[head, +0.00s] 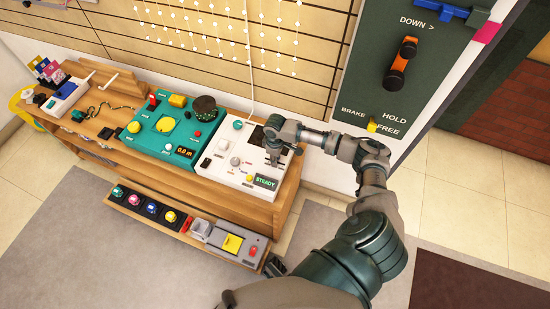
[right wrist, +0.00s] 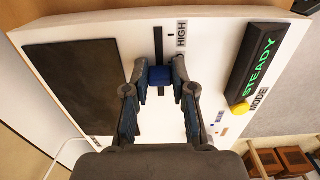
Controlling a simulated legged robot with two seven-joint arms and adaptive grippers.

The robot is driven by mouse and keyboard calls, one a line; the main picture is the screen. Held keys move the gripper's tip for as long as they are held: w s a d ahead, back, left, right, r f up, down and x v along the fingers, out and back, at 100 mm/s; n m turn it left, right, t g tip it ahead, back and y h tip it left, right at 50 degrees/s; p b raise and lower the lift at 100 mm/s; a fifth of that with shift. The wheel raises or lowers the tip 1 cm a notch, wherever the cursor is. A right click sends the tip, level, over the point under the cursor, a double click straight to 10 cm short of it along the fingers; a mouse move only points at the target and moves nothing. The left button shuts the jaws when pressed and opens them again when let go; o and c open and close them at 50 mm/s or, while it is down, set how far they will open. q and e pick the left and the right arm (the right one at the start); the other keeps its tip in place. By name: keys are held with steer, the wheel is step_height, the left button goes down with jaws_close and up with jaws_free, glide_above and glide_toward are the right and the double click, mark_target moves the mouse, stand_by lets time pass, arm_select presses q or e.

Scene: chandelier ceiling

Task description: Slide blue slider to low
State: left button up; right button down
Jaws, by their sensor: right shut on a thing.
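The blue slider (right wrist: 159,75) sits in a dark straight slot (right wrist: 158,42) on a white panel (right wrist: 110,25). The HIGH label (right wrist: 181,34) is beside the slot's upper end in the right wrist view. A stretch of empty slot shows between the slider and that end, and a short stretch shows on the other side. My right gripper (right wrist: 159,72) is shut on the slider, one fingertip on each side. In the head view my right gripper (head: 273,155) is over the white panel (head: 222,172) and hides the slider.
A STEADY display (head: 265,182) and a yellow button (right wrist: 239,109) are close to the slot. A teal panel (head: 150,143) with knobs is left of the white panel on the wooden bench (head: 205,185). A dark green brake board (head: 375,100) stands at right.

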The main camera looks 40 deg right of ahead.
mark_target(268, 159)
steer(key=w, duration=0.1)
steer(key=w+a, duration=0.1)
steer(key=shift+w+r+p, duration=0.15)
steer(key=shift+w+p, duration=0.15)
steer(key=shift+w, duration=0.05)
arm_select(q)
steer(key=shift+s+d+f, duration=0.1)
steer(key=shift+s+f, duration=0.1)
steer(key=shift+f, duration=0.25)
steer(key=shift+s+d+f, duration=0.1)
steer(key=shift+s+f, duration=0.1)
steer(key=shift+f, duration=0.2)
arm_select(e)
steer(key=shift+a, duration=0.15)
steer(key=shift+r, duration=0.1)
steer(key=c, duration=1.2)
jaws_free()
steer(key=shift+w+a, duration=0.1)
steer(key=shift+o, duration=1.2)
steer(key=shift+w, duration=0.1)
steer(key=shift+f, duration=0.2)
arm_select(q)
steer(key=shift+w, duration=0.2)
